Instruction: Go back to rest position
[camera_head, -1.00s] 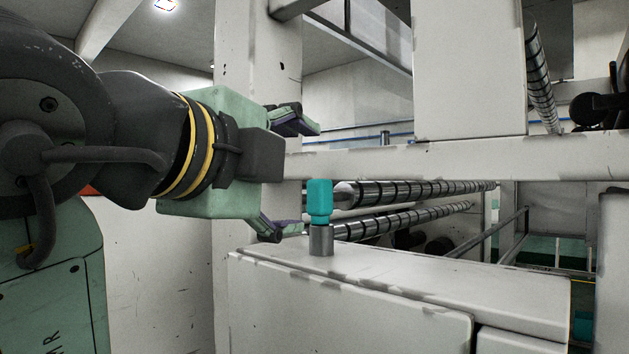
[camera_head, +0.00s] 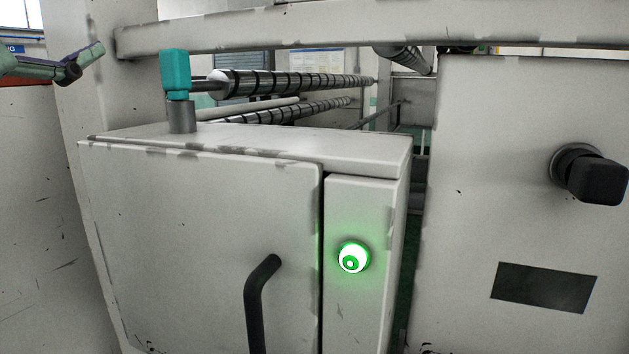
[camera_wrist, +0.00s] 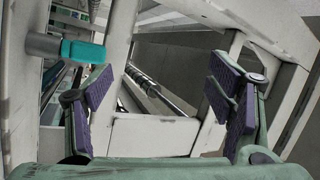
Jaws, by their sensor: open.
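My gripper (camera_wrist: 162,98) is open and empty in the wrist view, its two purple-padded fingers wide apart. In the head view only one finger shows, at the upper left edge; the rest is out of the picture. A teal block (camera_head: 175,72) stands on a grey cylinder (camera_head: 182,116) on top of the white cabinet (camera_head: 200,225), to the right of that finger and apart from it. The teal block also shows at the upper left of the wrist view (camera_wrist: 84,51), left of the left finger and not between the fingers.
The cabinet has a black handle (camera_head: 259,300) and a lit green button (camera_head: 353,257). A black knob (camera_head: 592,177) juts from the white panel at right. Striped rollers (camera_head: 295,84) lie behind the cabinet under a white beam (camera_head: 330,30). White frame bars surround my gripper.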

